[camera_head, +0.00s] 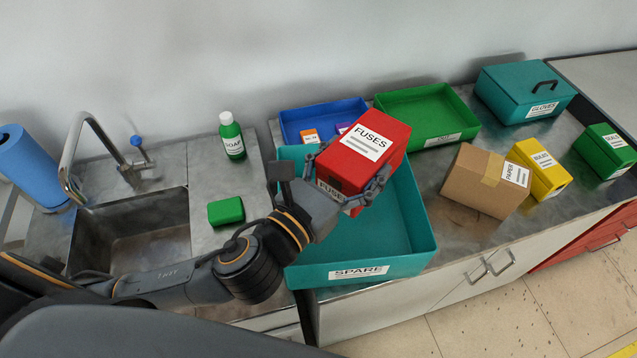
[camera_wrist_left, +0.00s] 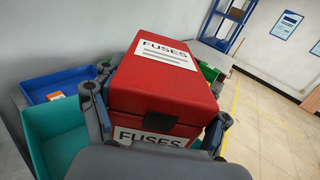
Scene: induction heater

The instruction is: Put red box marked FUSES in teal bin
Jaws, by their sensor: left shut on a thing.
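The red box marked FUSES (camera_head: 364,150) is held in my left gripper (camera_head: 350,190), above the teal bin with the SPARE label (camera_head: 410,255). The gripper's fingers are on two sides of the box, and the box is tilted. In the left wrist view the red box (camera_wrist_left: 163,90) fills the middle between the fingers, with its FUSES labels facing the camera. The teal bin also shows at the left of that view (camera_wrist_left: 55,125). The visible part of the bin's floor is bare; the box and gripper hide its back part. My right gripper is not in view.
Behind the teal bin are a blue bin (camera_head: 290,122) with small boxes and a green bin (camera_head: 440,100). A cardboard box (camera_head: 475,185), a yellow box (camera_head: 550,178) and a teal GLOVES case (camera_head: 515,90) stand right. A sink (camera_head: 130,240) and soap bottle (camera_head: 230,135) are left.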

